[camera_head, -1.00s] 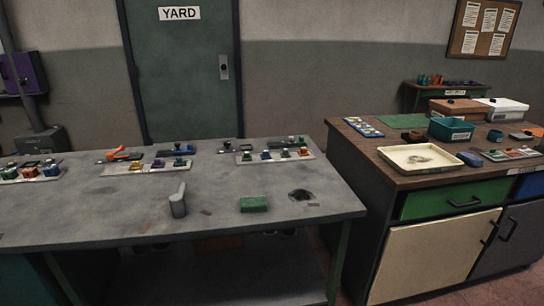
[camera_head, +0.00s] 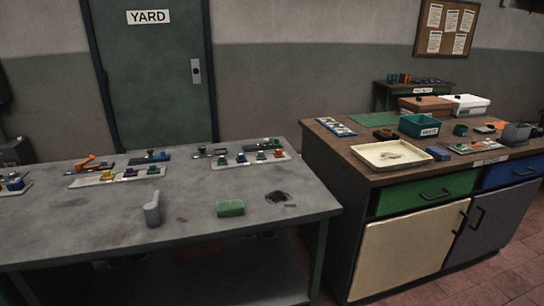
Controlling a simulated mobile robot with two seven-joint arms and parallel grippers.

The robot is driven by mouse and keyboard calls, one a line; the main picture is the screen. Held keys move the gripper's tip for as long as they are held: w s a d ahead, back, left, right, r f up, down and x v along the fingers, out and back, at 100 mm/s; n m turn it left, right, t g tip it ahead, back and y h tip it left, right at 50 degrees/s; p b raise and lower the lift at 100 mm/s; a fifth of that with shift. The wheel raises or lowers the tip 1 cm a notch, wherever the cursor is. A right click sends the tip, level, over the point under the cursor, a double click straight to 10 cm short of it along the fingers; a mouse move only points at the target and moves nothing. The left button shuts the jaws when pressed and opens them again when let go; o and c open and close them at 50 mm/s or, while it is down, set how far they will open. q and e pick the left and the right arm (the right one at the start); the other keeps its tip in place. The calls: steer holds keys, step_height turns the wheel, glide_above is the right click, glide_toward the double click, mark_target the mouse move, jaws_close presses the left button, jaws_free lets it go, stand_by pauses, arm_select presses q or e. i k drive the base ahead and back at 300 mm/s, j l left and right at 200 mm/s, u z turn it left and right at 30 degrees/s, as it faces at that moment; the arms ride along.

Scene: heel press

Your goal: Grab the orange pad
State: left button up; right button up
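No clearly recognisable orange pad shows. A small flat orange item (camera_head: 497,126) lies at the back right of the wooden-topped counter (camera_head: 345,150); it is too small to tell whether it is a pad. An orange-handled tool (camera_head: 90,162) lies at the back left of the grey table (camera_head: 110,220). A green block (camera_head: 230,208) sits near that table's front edge. Neither of my grippers is in view.
A cream tray (camera_head: 391,155), a teal bin (camera_head: 419,125), a grey container (camera_head: 516,135) and small parts crowd the counter. A grey upright piece (camera_head: 152,209) stands on the grey table. A floor gap separates table and counter. A door (camera_head: 155,80) is behind.

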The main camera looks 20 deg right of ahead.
mark_target(278, 154)
steer(key=i+l+u, duration=0.15)
steer(key=l, duration=0.2)
steer(key=i+l+u, duration=0.2)
steer(key=l, duration=0.15)
steer(key=i+l+u, duration=0.15)
steer(key=l, duration=0.2)
steer(key=l+u, duration=0.2)
steer(key=l, duration=0.2)
steer(key=i+l+u, duration=0.15)
steer(key=l, duration=0.25)
